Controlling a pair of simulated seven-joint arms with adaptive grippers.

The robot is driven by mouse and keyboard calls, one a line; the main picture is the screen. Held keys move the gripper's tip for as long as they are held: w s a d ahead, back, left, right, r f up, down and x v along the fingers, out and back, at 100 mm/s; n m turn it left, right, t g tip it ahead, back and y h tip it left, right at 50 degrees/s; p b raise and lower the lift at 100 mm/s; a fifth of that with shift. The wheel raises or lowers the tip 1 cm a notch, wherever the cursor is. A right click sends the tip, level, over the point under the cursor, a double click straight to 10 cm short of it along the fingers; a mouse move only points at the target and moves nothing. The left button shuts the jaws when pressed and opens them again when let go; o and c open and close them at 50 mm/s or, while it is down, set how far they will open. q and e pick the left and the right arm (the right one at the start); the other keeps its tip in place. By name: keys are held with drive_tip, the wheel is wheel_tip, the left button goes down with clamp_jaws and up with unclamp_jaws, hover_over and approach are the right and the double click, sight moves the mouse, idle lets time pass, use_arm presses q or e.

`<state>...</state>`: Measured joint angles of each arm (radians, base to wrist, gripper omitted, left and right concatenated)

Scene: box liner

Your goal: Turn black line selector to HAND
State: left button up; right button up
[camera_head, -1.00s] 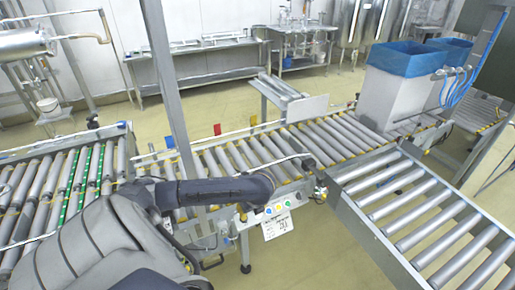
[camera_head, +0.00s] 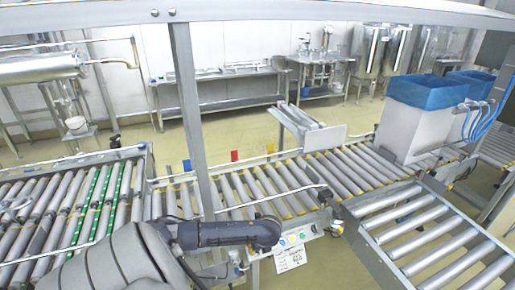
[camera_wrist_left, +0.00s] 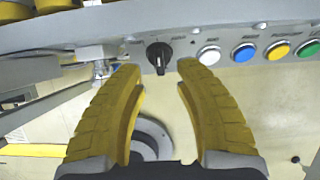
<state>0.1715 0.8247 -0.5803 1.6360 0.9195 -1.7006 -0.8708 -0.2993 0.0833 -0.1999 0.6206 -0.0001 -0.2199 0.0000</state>
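The black line selector (camera_wrist_left: 159,56) is a dark knob on the grey control panel (camera_wrist_left: 190,33), seen in the left wrist view; its handle stands roughly vertical. My left gripper (camera_wrist_left: 159,67) has two yellow fingers, spread open, with their tips on either side of the selector and a little below it in the picture. A gap shows between each fingertip and the knob; whether they overlap it in depth I cannot tell. The panel lettering is too small to read. In the head view my left arm reaches to the conveyor's front, and its gripper is hidden. My right gripper is not in view.
Right of the selector sit a white button (camera_wrist_left: 209,55), a blue button (camera_wrist_left: 245,52), a yellow button (camera_wrist_left: 278,50) and a green button (camera_wrist_left: 309,47). A white tag (camera_head: 290,258) hangs below the panel. Blue-lined boxes (camera_head: 425,92) stand at the back right. A post (camera_head: 192,110) rises behind my arm.

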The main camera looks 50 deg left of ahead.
use_arm(q)
drive_tip(key=shift+x, duration=1.9)
drive_tip(key=shift+c, duration=0.2)
drive_tip(key=c, duration=0.6)
clamp_jaws()
drive_tip(key=shift+d, duration=0.1)
